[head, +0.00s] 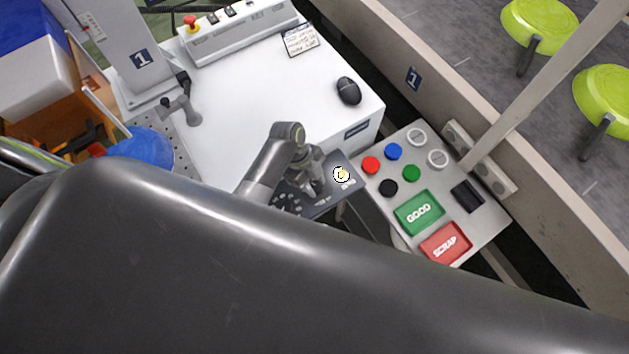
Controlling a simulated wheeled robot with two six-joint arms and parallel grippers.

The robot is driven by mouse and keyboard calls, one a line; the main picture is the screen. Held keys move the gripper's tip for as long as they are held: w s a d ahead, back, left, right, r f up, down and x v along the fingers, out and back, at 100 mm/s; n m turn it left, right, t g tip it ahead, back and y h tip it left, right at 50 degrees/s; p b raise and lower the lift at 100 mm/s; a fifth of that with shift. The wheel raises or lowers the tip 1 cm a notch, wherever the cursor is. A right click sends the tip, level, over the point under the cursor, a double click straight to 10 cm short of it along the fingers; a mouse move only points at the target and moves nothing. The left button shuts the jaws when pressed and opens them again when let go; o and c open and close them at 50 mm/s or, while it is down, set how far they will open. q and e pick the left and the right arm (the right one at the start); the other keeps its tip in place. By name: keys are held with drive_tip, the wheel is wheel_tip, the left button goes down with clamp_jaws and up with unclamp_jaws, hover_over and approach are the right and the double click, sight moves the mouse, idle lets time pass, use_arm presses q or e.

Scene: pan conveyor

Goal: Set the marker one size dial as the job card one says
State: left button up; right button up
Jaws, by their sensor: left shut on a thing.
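The marker one control panel (338,196) is a dark plate with white markings at the front corner of the white marker table. My left gripper (314,187) is down at this panel, shut on what appears to be the size dial, which the fingers hide. The dial's setting cannot be read. A small round white-and-yellow control (341,174) shows just right of the gripper. The job card one (300,39) is a small white card with handwriting at the back of the table; its writing is too small to read. My right gripper is not in view.
A button box (405,221) with several coloured buttons and GOOD and SCRAP pads stands close on the right. A mouse (348,91) lies on the table. The conveyor (470,50) carries green pans (540,24). A blue round container (146,147) is at left.

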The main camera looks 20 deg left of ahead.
use_arm(q)
drive_tip(key=m+g, duration=0.1)
drive_tip(key=m, duration=0.2)
drive_tip(key=shift+w+m+y+p, duration=0.15)
drive_tip(key=shift+m+y+p, duration=0.15)
drive_tip(key=shift+p, duration=0.1)
drive_tip(key=shift+d+m+g+y+p, duration=0.1)
drive_tip(key=shift+m+g+y+p, duration=0.2)
drive_tip(key=shift+m+g, duration=0.85)
drive_tip(key=shift+m+t, duration=0.35)
drive_tip(key=shift+m, duration=0.3)
drive_tip(key=o, duration=1)
drive_tip(key=shift+c, duration=0.2)
drive_tip(key=shift+w+r, duration=0.1)
drive_tip(key=p+v, duration=0.2)
drive_tip(key=v, duration=1.5)
drive_tip(key=shift+r, duration=0.15)
